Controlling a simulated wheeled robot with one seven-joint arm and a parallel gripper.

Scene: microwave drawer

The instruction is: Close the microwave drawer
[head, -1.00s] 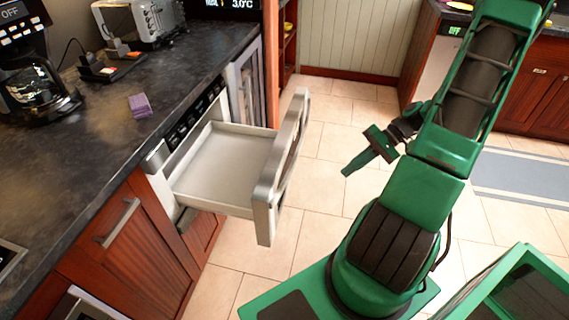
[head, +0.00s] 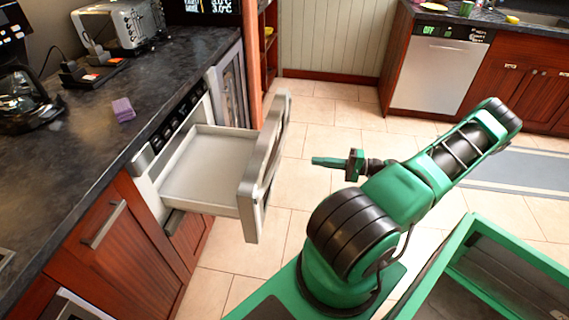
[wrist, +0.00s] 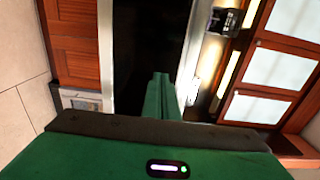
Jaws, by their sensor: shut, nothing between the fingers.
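The microwave drawer (head: 207,170) is pulled out from under the counter, with an empty pale tray and a thick steel front (head: 265,165). My gripper (head: 315,162) is to the right of the drawer front, apart from it, with its fingers pointing left towards it. The fingers are together and hold nothing. In the wrist view my gripper (wrist: 161,90) shows as green fingers pressed together in front of a dark area with pale edges; I cannot tell exactly which part of the drawer or counter that is.
The dark counter (head: 75,160) holds a purple block (head: 123,109), a toaster (head: 120,25) and a coffee maker (head: 22,95). Red cabinets (head: 125,240) stand below it. The tiled floor (head: 320,115) right of the drawer is clear. A dishwasher (head: 437,75) stands at the back.

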